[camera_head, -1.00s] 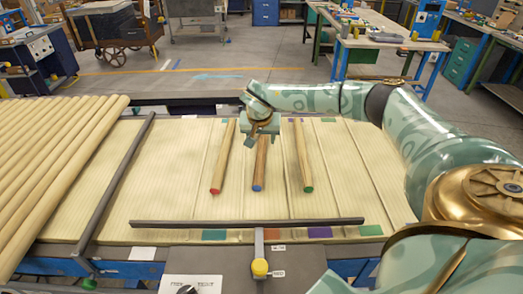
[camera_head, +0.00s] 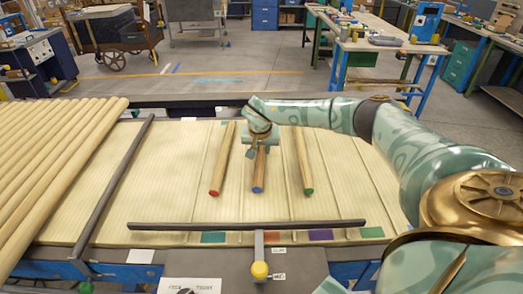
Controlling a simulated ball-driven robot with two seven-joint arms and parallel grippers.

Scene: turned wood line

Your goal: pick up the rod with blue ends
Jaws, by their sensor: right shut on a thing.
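The rod with blue ends (camera_head: 259,174) is a brown wooden rod lying lengthwise on the pale ribbed bed (camera_head: 165,185), between two other rods. Its near blue end faces me, and its far part is hidden by my right gripper. My right gripper (camera_head: 258,150) reaches in from the right and is shut on this rod from above. The rod appears to be still on or very close to the bed. My left gripper is not in view.
A red-ended rod (camera_head: 223,160) lies to the left and a green-ended rod (camera_head: 303,162) to the right, both close by. A dark bar (camera_head: 180,226) crosses the near edge. Several long pale rods (camera_head: 50,160) fill the left side.

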